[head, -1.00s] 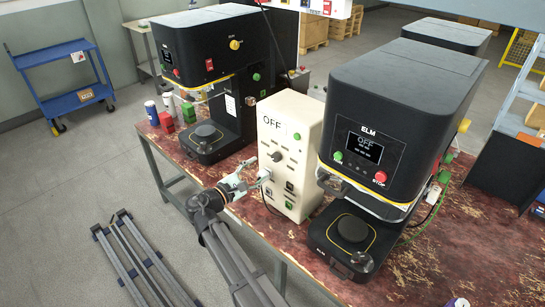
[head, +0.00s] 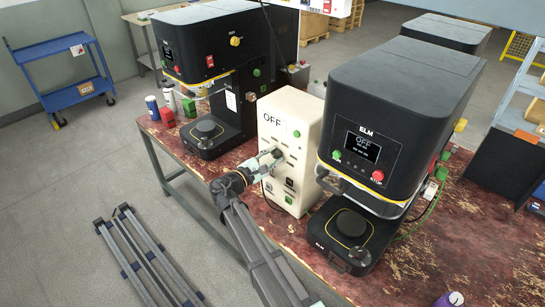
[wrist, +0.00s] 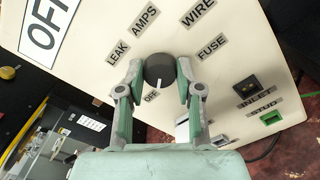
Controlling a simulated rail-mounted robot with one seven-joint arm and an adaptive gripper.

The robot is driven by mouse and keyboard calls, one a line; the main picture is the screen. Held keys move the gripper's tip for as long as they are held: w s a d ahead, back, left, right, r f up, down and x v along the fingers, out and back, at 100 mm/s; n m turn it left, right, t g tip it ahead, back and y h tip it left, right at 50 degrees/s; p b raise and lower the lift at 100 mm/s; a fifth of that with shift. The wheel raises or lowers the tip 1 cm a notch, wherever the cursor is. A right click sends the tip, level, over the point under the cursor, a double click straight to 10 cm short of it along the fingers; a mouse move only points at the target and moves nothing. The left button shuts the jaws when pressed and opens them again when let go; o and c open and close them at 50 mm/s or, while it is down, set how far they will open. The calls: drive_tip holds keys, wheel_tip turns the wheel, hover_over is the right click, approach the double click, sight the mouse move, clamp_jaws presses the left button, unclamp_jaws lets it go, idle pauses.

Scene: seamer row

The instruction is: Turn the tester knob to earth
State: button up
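The tester (head: 290,160) is a cream box between two black machines, its display reading OFF. In the wrist view its front panel (wrist: 235,60) shows a round dark knob (wrist: 159,70) with a white pointer mark toward the OFF label (wrist: 151,96). Labels LEAK, AMPS, WIRE and FUSE lie around the knob; I cannot read an earth label. My gripper (wrist: 160,72) has one finger on each side of the knob, with at most thin gaps; firm contact cannot be told. In the head view my gripper (head: 270,160) is at the panel and hides the knob.
A black ELM machine (head: 400,110) stands close right of the tester, another (head: 205,50) to the left. A green socket (wrist: 271,118) and a dark inlet (wrist: 247,87) sit on the panel near my right finger.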

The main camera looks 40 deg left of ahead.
drive_tip(key=shift+c, duration=1.1)
drive_tip(key=shift+f+b, duration=0.1)
drive_tip(key=shift+b, duration=0.4)
drive_tip(key=shift+f+m+b, duration=0.2)
drive_tip(key=shift+m+b, duration=0.4)
drive_tip(key=shift+b, duration=0.45)
drive_tip(key=m+b, duration=0.2)
drive_tip(key=b, duration=0.2)
drive_tip(key=shift+f+b, duration=0.2)
drive_tip(key=shift+b, duration=0.2)
drive_tip(key=m+b, duration=0.3)
drive_tip(key=b, duration=0.3)
drive_tip(key=shift+m, duration=0.3)
drive_tip(key=m+b, duration=0.1)
drive_tip(key=b, duration=0.1)
drive_tip(key=m+b, duration=0.1)
drive_tip(key=b, duration=0.1)
drive_tip(key=shift+r, duration=0.25)
drive_tip(key=shift+r+m+b, duration=0.1)
drive_tip(key=shift+m+b, duration=0.35)
drive_tip(key=shift+m, duration=0.05)
drive_tip(key=shift+r, duration=0.1)
